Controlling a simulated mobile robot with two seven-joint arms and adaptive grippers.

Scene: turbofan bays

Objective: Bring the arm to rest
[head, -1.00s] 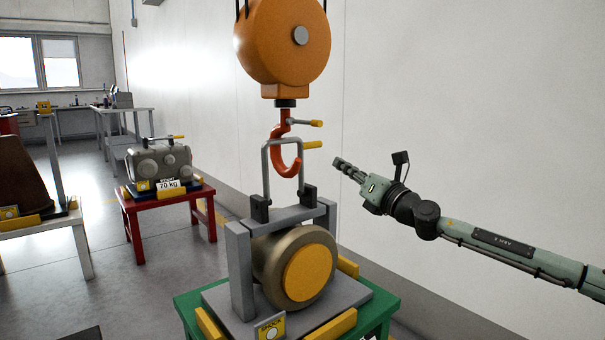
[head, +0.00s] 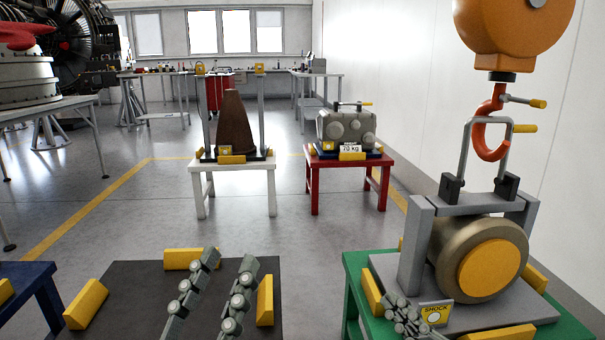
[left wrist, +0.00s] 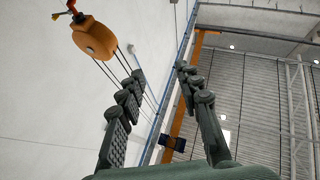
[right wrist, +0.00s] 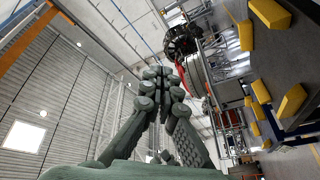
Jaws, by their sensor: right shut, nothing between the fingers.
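My left gripper (head: 217,297) shows at the bottom of the head view, pointing up, its two fingers spread with nothing between them. They also stand apart in the left wrist view (left wrist: 160,90). My right gripper (head: 405,318) is low in the head view, in front of the green stand's near side. In the right wrist view (right wrist: 163,85) its fingers meet, empty. The red hook (head: 481,140) hangs from the orange hoist (head: 515,30) at the grey bail (head: 464,150) above the round bronze unit (head: 445,262). Whether the hook bears the bail I cannot tell.
The green stand (head: 352,285) carries the unit at right. A dark tabletop (head: 130,285) with yellow blocks lies low at centre-left, behind my left gripper. A white stand (head: 235,185) and a red stand (head: 345,185) are further back, with open floor before them.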

